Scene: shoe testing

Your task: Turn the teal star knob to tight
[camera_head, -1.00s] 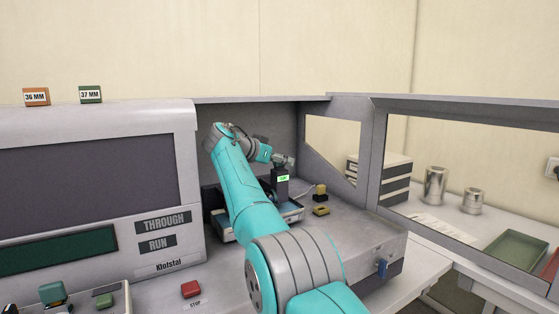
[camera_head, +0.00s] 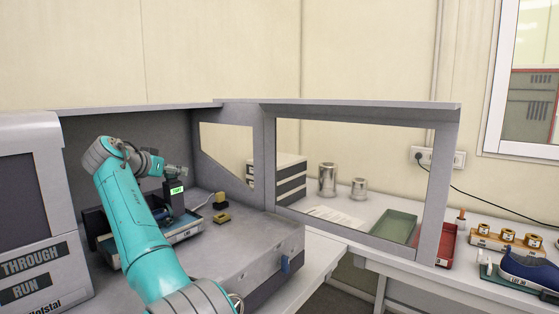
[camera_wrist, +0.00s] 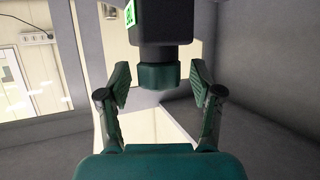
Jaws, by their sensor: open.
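The teal star knob (camera_wrist: 158,76) shows in the wrist view at the end of a black block (camera_wrist: 163,25) with a green-lit display. In the head view this block is a dark post (camera_head: 175,204) with a small green display, inside the grey machine bay; I cannot make out the knob there. My gripper (camera_wrist: 159,84) is open, with one finger on each side of the knob. Gaps show between the fingers and the knob. In the head view my gripper (camera_head: 176,171) is small, at the top of the dark post. The knob's setting marks cannot be read.
Grey bay walls stand close behind and beside my arm. A yellow-and-black part (camera_head: 220,202) and a yellow block (camera_head: 221,217) lie right of the post. The grey window frame (camera_head: 269,160) stands further right. A blue handle (camera_head: 285,264) is on the front face.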

